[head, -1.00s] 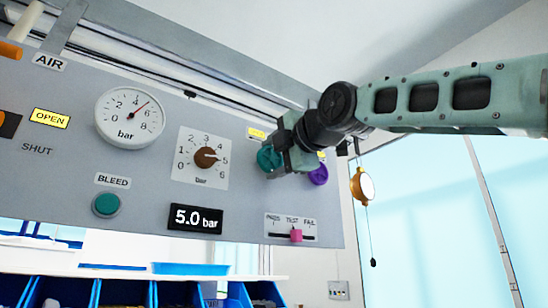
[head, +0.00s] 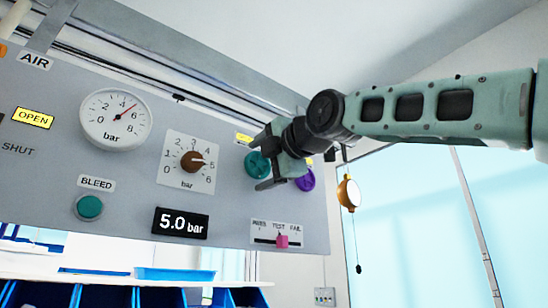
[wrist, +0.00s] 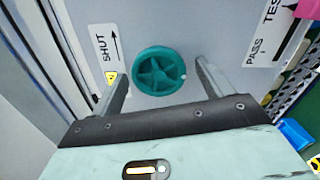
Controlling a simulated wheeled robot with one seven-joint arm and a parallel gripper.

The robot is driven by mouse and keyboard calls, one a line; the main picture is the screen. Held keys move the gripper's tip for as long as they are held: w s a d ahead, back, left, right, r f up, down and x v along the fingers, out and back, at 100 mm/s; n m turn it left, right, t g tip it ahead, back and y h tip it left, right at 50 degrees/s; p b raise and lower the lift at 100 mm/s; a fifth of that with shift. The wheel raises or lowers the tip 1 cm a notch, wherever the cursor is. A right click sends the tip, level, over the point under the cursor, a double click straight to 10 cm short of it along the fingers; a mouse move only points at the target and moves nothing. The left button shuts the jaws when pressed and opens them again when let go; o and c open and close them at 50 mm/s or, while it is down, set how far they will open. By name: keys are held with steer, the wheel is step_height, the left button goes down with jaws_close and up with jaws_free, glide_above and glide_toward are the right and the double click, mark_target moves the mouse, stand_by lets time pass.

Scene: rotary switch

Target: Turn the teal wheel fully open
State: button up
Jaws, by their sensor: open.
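The teal wheel (head: 257,164) is on the grey panel's right part, partly hidden by my gripper in the head view. In the wrist view the wheel (wrist: 159,70) shows whole, with spokes and a small pale mark on its right rim. My gripper (head: 264,162) is open, with one finger on each side of the wheel. In the wrist view a gap shows between each finger and the rim. I cannot tell how far the fingertips reach along its depth. A SHUT label with an arrow (wrist: 105,50) is left of the wheel there.
A purple knob (head: 305,181) sits just right of my gripper. The grey panel (head: 130,175) also carries a brown dial (head: 192,161), a round gauge (head: 115,119), a 5.0 bar display (head: 181,223) and a pink slider (head: 282,241). A yellow round object (head: 348,193) hangs beyond the panel's right edge.

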steer(key=b+v, duration=0.8)
steer(key=v, duration=0.9)
steer(key=shift+b, duration=0.35)
steer(key=shift+d+f, duration=0.1)
